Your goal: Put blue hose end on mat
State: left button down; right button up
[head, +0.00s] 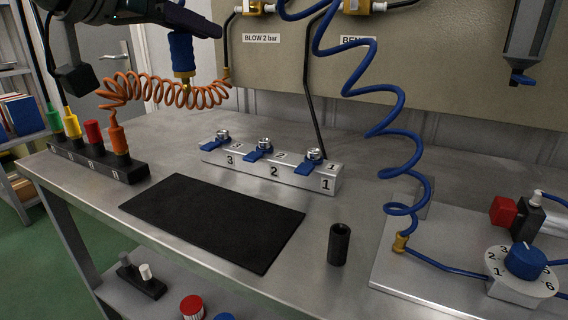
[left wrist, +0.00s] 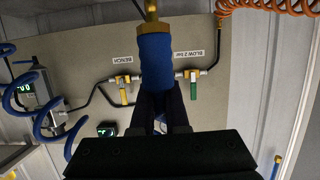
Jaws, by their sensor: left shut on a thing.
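My left gripper (head: 183,27) is at the top left of the head view, above the bench's far left part. It is shut on a blue hose end (head: 181,55), a blue sleeve with a brass tip that hangs downward in the head view. In the left wrist view the blue hose end (left wrist: 156,62) sits between the dark fingers of the left gripper (left wrist: 160,100). The black mat (head: 215,220) lies flat and bare on the metal bench, below and apart from the held end. My right gripper is not in view.
An orange coil hose (head: 165,95) runs close by the held end. A black rack (head: 95,160) with coloured plugs stands left of the mat. A numbered valve block (head: 272,172) is behind it, a black cylinder (head: 339,245) to its right. A blue coil (head: 385,115) hangs at right.

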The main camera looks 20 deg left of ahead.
pick_arm(q)
jog(key=shift+w+a+f+b, duration=0.15)
jog(key=shift+f+b, duration=1.1)
jog(key=shift+f, duration=3.35)
jog(key=shift+w+d+f+b, duration=0.1)
jog(key=shift+f+b, duration=1.15)
jog(key=shift+f, duration=3.35)
jog(key=shift+f, duration=0.15)
jog(key=c, duration=0.9)
grip_release()
